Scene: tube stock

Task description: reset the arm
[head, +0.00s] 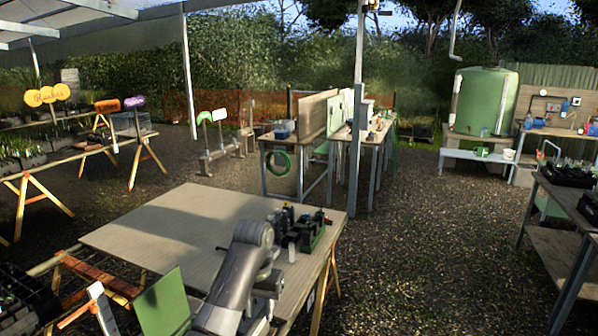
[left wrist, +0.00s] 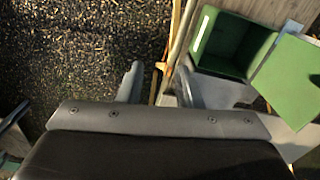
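My left arm rises from the bottom of the head view, over the near part of the wooden table (head: 190,225). Its grey links show, but its fingertips are hard to make out there. In the left wrist view my left gripper (left wrist: 158,78) has its two fingers apart, with nothing between them. Dark gravel lies beneath the left finger, and a board edge runs close by the right finger. My right arm and gripper are not in view.
A green and black rack-like group (head: 312,230) stands at the table's right edge, behind my arm in the picture. An open green box (left wrist: 228,42) lies right of my left gripper. Most of the tabletop is bare.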

